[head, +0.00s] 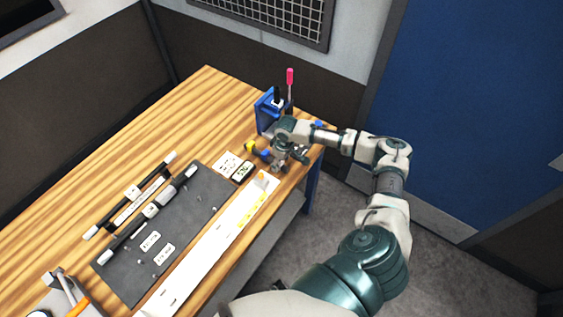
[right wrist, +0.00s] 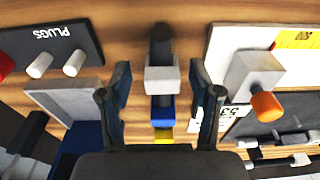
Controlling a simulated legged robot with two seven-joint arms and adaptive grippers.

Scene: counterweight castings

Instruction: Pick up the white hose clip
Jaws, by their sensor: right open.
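My right gripper (head: 282,152) is over the far right end of the wooden table in the head view. In the right wrist view its two dark fingers (right wrist: 160,105) are apart. Between them, further off, I see a pale block (right wrist: 161,78) on a dark bar, with blue and yellow parts below it. The block is not gripped. I cannot tell for sure whether it is the white hose clip. A small white piece (head: 132,192) also sits near a black bar on the left of the table in the head view. My left gripper is not in view.
A blue holder (head: 264,112) with a pink-handled tool (head: 290,77) stands at the table's far corner. A dark board (head: 195,215) and a long white strip (head: 205,255) lie nearer. The wrist view shows a PLUGS board (right wrist: 50,48) and an orange-capped block (right wrist: 252,75).

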